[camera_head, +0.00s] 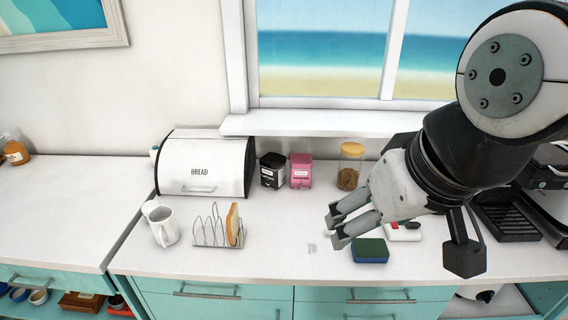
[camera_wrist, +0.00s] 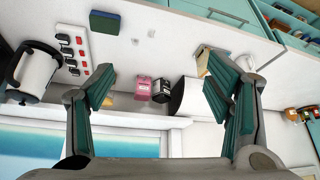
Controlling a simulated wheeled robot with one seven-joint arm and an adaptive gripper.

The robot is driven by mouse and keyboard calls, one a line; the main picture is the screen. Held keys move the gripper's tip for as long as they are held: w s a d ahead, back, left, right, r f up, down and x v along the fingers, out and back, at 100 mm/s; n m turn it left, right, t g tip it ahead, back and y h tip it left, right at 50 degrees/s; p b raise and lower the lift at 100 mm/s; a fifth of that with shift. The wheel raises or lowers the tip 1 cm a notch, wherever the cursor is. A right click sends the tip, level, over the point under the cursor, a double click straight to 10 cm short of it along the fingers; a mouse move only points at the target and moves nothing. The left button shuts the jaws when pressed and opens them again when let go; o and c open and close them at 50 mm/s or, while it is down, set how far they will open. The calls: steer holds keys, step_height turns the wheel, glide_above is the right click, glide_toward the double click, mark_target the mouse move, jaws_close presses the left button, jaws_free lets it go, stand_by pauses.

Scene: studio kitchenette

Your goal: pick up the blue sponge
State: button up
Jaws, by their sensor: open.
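The blue sponge (camera_head: 370,256) has a dark green top layer. It lies flat on the white counter near the front edge, and it also shows at the top of the wrist view (camera_wrist: 106,24). My gripper (camera_head: 335,228) is open and empty, above the counter, its fingers pointing left in the head view. The fingertips appear up and to the left of the sponge there. In the wrist view the sponge lies outside the gap between the fingers (camera_wrist: 160,72), up and to the left. Nothing hides it in either view.
A power strip with red switches (camera_wrist: 72,48) lies near the sponge. A toast rack (camera_head: 210,232) with toast and a mug (camera_head: 163,225) stand left. A bread bin (camera_head: 205,165), black and pink tins (camera_head: 301,171) and a jar (camera_head: 349,166) line the back. Counter left of the sponge is mostly clear.

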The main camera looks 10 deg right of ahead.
steer(key=shift+o, duration=0.4)
steer(key=n+g, duration=0.6)
steer(key=n, duration=0.9)
glide_above(371, 246)
step_height(371, 246, down, 20)
steer(key=r, duration=0.1)
step_height(371, 246, down, 14)
steer(key=shift+f+p, duration=0.25)
steer(key=shift+p, duration=0.4)
steer(key=c, duration=0.9)
steer(key=shift+r, duration=0.1)
